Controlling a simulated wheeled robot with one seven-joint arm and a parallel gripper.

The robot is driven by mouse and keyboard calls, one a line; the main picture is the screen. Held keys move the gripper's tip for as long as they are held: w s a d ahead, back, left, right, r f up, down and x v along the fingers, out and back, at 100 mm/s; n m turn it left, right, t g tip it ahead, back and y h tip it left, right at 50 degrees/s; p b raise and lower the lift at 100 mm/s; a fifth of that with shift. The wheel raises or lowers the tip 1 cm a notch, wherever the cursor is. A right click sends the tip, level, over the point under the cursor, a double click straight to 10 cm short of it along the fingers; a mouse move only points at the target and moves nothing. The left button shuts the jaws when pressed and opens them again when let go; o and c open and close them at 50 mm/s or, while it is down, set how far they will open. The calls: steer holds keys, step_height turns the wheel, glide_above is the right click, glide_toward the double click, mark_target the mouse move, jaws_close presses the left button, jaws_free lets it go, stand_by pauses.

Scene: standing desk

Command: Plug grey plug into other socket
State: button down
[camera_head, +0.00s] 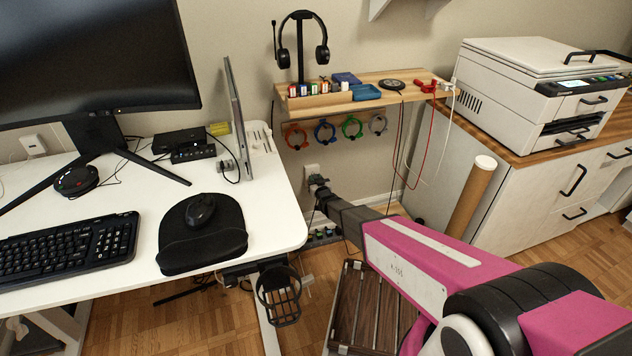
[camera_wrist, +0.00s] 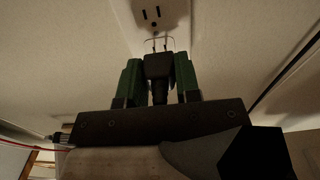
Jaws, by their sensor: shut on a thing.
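The plug (camera_wrist: 158,66) looks dark grey to black. My gripper (camera_wrist: 158,78) is shut on it, with a green finger pad on each side. Its metal prongs point at the white wall outlet (camera_wrist: 152,13) and show just in front of the plate's lower part, apparently still outside it. The upper socket of the outlet is visible and empty; the lower part is partly hidden by the plug. In the head view my gripper (camera_head: 319,184) is low at the wall, right of the desk, close to the outlet (camera_head: 311,169). The plug is too small to make out there.
A white desk (camera_head: 283,213) stands close on the left, with a black basket (camera_head: 278,290) under its edge. A wooden shelf (camera_head: 350,101) with hanging rings and cables is above. A slatted wooden rack (camera_head: 372,310) is below my arm. A cardboard tube (camera_head: 470,205) leans at right.

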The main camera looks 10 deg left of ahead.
steer(key=shift+x, duration=0.85)
steer(key=c, duration=0.8)
jaws_free()
steer(key=shift+o, duration=0.2)
steer(key=v, duration=1)
steer(key=shift+s+d, duration=0.2)
steer(key=shift+s, duration=0.15)
steer(key=shift+d, duration=0.1)
